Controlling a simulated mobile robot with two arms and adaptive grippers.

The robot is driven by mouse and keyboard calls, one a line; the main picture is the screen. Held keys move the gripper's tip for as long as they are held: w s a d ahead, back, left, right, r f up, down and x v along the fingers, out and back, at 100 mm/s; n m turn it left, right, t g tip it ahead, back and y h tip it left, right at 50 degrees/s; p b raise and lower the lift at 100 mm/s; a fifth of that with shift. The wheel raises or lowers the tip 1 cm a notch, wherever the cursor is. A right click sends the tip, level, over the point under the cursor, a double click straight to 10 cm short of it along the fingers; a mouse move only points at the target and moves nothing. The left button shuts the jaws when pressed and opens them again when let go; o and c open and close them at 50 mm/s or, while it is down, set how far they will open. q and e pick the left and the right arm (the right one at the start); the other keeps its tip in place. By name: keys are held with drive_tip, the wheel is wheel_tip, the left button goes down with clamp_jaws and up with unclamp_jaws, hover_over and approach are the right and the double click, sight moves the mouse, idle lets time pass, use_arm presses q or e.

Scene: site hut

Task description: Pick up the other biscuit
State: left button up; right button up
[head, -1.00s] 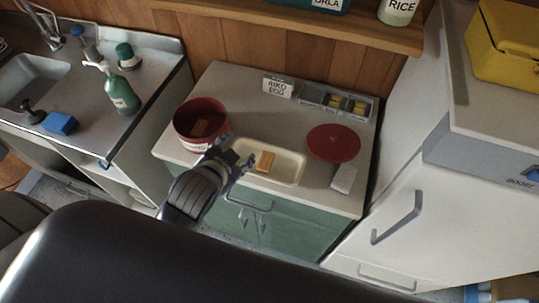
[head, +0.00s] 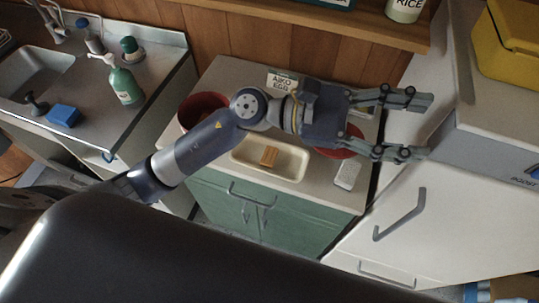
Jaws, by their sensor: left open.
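A tan biscuit (head: 269,156) lies in the cream tray (head: 290,172) on the counter. My left arm reaches across above the counter. My left gripper (head: 420,127) is open and empty, its fingers pointing right, to the right of the tray and in front of the white cabinet. The dark red tub (head: 197,106) stands at the counter's left, partly behind my arm; its inside is not clear now. The red lid (head: 338,152) is mostly hidden under my gripper. My right gripper is not in view.
A white block (head: 347,174) lies at the counter's right front. A label card (head: 281,83) stands at the back. The white cabinet (head: 440,190) rises on the right.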

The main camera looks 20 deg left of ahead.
use_arm(q)
wheel_tip(320, 180, down, 8)
drive_tip(key=s+m+g+y, duration=0.2)
drive_tip(key=m+g+y, duration=0.1)
drive_tip(key=m+y, duration=0.3)
drive_tip(key=m+t+y, duration=0.3)
drive_tip(key=m+y, duration=0.5)
drive_tip(key=y, duration=0.6)
hover_over(268, 157)
wheel_tip(268, 157, down, 13)
wheel_tip(268, 157, down, 5)
drive_tip(key=shift+r+p, duration=0.15)
drive_tip(key=shift+p, duration=0.75)
drive_tip(key=shift+s+f+p, duration=0.1)
drive_tip(key=shift+f+p, duration=0.4)
drive_tip(key=shift+p, duration=0.05)
wheel_tip(268, 157, down, 3)
drive_tip(key=shift+d+f+p, duration=0.15)
drive_tip(key=shift+p, duration=0.75)
drive_tip(key=shift+f, duration=0.55)
drive_tip(key=c, duration=0.9)
